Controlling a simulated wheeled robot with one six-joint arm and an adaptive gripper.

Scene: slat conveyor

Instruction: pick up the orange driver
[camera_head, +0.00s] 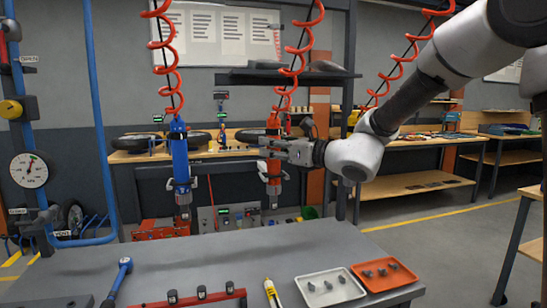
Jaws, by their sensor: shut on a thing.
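The orange driver (273,183) hangs upright, nose down, above the back edge of the grey bench, under a red coiled hose. My gripper (268,149) comes in from the right, level, and is shut on the upper part of the driver. The fingers hide some of the driver's body there. The lower orange body and the grey nose show below the fingers, clear of the bench top.
A blue driver (180,160) hangs on its own coil to the left. The grey bench (215,258) holds a white tray (345,299), an orange tray (404,283), a yellow tool (272,293) and a blue-handled tool (119,279). Blue pipes (104,140) stand at left.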

